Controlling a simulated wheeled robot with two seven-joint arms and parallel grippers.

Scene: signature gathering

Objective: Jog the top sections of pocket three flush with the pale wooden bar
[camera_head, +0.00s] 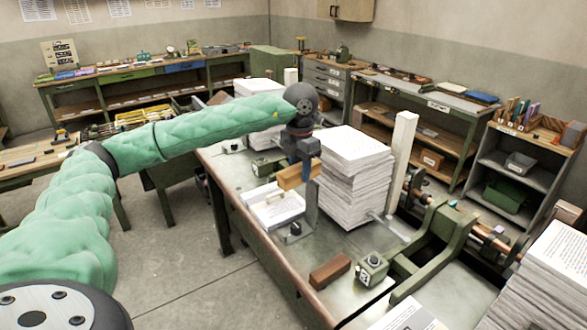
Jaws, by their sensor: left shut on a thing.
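My left arm reaches in from the left, and its gripper (303,160) is shut on the pale wooden bar (292,178). The bar is held level, close to the left side of a tall stack of paper sections (353,190). I cannot tell whether the bar touches the stack. The upper sheets of this stack look slightly uneven. A low stack of printed sections (275,212) lies in front of and below the bar. No pocket number is readable, so I cannot tell which stack is in pocket three. My right gripper is out of view.
A pale upright post (401,150) stands right of the tall stack, and a thin grey plate (312,203) stands at its left. A brown block (330,271) and a small knobbed box (371,268) sit nearer. Another paper stack (555,275) is at the right. Green machinery (445,235) lies between.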

